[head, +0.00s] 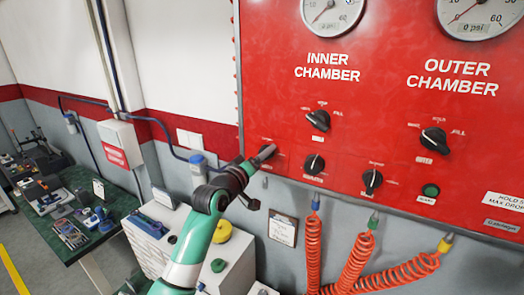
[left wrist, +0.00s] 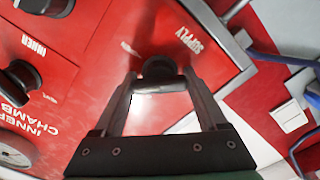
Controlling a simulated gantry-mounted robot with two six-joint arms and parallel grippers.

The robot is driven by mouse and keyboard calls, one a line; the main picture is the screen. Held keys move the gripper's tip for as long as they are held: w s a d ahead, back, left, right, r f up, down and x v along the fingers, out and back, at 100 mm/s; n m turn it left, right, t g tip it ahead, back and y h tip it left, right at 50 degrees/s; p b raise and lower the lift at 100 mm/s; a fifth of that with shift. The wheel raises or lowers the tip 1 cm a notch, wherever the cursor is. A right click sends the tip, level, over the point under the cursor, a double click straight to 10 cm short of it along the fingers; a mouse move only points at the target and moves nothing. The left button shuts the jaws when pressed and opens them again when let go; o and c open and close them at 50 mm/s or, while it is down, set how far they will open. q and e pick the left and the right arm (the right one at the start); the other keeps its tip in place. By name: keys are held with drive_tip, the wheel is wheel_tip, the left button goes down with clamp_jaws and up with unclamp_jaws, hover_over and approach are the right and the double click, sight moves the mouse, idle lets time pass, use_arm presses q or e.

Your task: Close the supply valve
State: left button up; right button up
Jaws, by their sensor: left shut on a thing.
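The supply valve knob (left wrist: 158,66) is a black round knob on the red panel (head: 380,60), beside the SUPPLY label in the left wrist view. My left gripper (left wrist: 160,77) has its two fingers on either side of this knob and is shut on it. In the head view my left gripper (head: 263,153) reaches the panel's lower left edge and mostly hides the supply knob. The knob's exact pointer setting cannot be read. My right gripper is not in view.
Other black knobs sit close by: the inner knob (head: 318,120), the outer knob (head: 433,140) and two lower knobs (head: 313,165) (head: 372,179). A green button (head: 430,190) is at right. Coiled orange hoses (head: 313,240) hang below. A green-topped bench (head: 85,235) stands left.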

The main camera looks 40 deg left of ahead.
use_arm(q)
drive_tip(key=n+p, duration=0.2)
drive_tip(key=n, duration=0.2)
drive_tip(key=shift+r+n+p, duration=0.1)
drive_tip(key=shift+n+p, duration=0.3)
drive_tip(key=n+p, duration=0.2)
drive_tip(key=n, duration=0.2)
idle(0.3)
drive_tip(key=o, duration=1.3)
drive_tip(key=b+v, duration=0.1)
drive_tip(key=v, duration=1)
drive_tip(key=shift+s+b, duration=0.25)
drive_tip(key=shift+b, duration=0.05)
